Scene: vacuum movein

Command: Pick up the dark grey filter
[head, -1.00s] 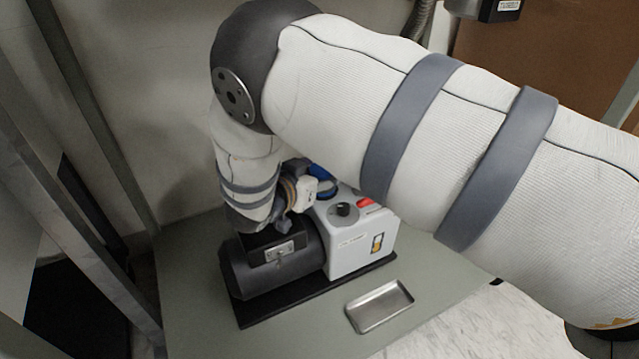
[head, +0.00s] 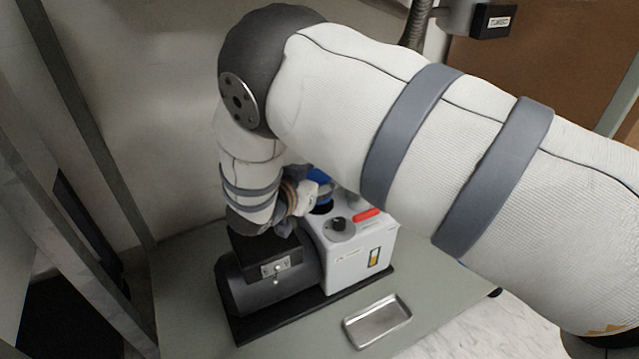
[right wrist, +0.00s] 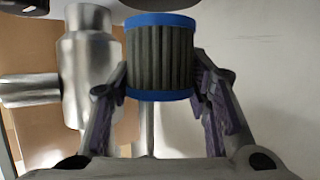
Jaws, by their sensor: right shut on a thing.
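The dark grey filter (right wrist: 160,58) is a pleated cylinder with blue rims at both ends. In the right wrist view it sits between the two fingers of my right gripper (right wrist: 162,90), which is shut on it. In the head view its blue rim (head: 319,174) shows beside the right gripper (head: 308,190), over the back of the pump. The arm and gripper partly hide the filter there. I cannot tell from the head view how far it is above the pump. My left gripper is not in view.
The grey-and-black pump (head: 345,268) with a knob and red part stands on a grey-green table (head: 430,290). A shallow metal tray (head: 377,322) lies in front. Metal pipework (right wrist: 88,65) stands near the gripper, left in the right wrist view. A wall is behind.

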